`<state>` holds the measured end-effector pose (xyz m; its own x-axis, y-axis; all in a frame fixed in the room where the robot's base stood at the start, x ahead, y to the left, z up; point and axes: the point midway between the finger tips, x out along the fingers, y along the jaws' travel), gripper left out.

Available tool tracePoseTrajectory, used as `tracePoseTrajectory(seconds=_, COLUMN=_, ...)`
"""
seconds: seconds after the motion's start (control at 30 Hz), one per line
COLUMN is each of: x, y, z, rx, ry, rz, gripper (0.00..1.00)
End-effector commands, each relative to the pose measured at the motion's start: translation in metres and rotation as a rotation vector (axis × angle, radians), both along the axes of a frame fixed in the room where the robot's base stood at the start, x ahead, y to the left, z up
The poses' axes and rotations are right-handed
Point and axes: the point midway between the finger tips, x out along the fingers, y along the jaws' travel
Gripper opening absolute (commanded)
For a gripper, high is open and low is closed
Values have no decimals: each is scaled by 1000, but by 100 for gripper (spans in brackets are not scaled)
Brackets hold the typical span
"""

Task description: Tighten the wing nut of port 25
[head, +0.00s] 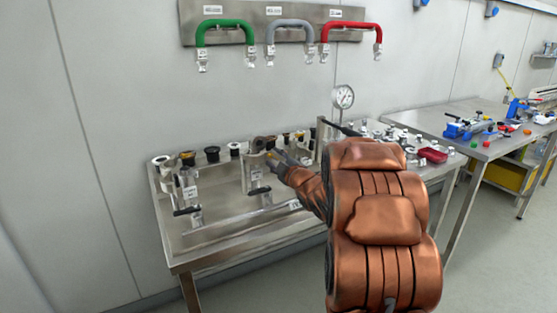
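My copper-coloured arm reaches from the right over a steel bench, and my gripper (276,156) is at the upright fitting in the middle of the bench. Its fingers are small and partly overlap that fitting, so I cannot tell whether they touch or hold anything. The middle fitting (254,178) has a black cross-handle low on its front and a white label. A similar fitting (185,188) with a black handle stands to the left. The labels are too small to read, so I cannot tell which is port 25. No wing nut can be made out clearly.
Several dark and pale caps (212,154) line the back of the steel bench (235,241). A round gauge (343,96) stands behind my arm. Green (225,25), grey (290,28) and red (351,29) hoses hang on a wall panel. A second table (462,112) is at right.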

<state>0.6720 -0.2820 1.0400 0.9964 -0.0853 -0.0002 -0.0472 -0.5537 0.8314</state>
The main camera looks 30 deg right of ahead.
Motion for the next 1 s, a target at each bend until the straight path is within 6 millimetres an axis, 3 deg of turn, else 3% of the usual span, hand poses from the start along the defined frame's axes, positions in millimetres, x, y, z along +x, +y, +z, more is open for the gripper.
tracePoseTrajectory(seconds=0.27, x=-12, y=0, z=0, rx=-1, ry=1, rz=-2, gripper=40)
tracePoseTrajectory(seconds=0.8, x=-97, y=7, z=0, rx=0, ry=3, rz=-4, gripper=40)
tracePoseTrajectory(seconds=1.0, x=-115, y=9, z=0, rx=-2, ry=-1, rz=-1, gripper=40)
